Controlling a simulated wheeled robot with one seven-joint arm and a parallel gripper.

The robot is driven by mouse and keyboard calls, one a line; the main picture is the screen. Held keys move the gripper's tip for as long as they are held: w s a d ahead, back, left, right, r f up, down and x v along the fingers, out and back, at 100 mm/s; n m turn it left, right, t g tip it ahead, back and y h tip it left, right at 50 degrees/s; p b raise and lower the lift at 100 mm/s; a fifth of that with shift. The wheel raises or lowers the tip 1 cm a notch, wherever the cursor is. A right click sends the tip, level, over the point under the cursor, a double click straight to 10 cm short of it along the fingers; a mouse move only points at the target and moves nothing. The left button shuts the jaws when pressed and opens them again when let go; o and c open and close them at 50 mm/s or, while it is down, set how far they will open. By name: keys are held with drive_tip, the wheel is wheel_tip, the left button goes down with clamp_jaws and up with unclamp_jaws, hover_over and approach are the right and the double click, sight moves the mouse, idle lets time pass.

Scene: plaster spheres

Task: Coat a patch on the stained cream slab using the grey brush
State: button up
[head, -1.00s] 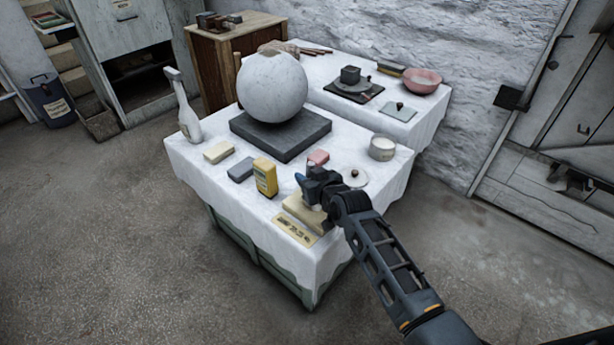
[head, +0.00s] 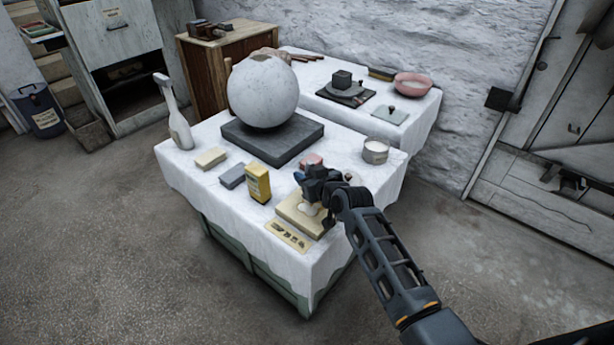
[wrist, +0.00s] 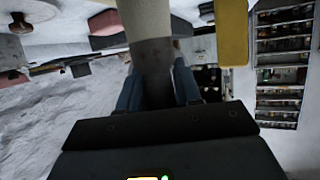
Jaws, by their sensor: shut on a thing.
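The cream slab (head: 294,224) lies at the near right corner of the white-draped table, with a paler patch on its top just below my gripper. My gripper (head: 309,188) is over the slab's far right part in the head view. In the wrist view, its blue fingers (wrist: 156,90) are shut on the grey brush (wrist: 153,58), whose dark grey part stands between them and whose pale part reaches the top edge. The brush's tip is out of the wrist view and mostly hidden by my gripper in the head view. I cannot tell if it touches the slab.
A label card (head: 287,236) lies before the slab. A large plaster sphere (head: 263,92) rests on a dark plinth (head: 250,139).

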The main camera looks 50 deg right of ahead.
drive_tip(key=shift+f+b, duration=0.5)
drive_tip(key=shift+f, duration=0.05)
drive_tip(key=shift+s, duration=0.1)
drive_tip(key=shift+s+r, duration=0.1)
drive_tip(key=shift+s, duration=0.55)
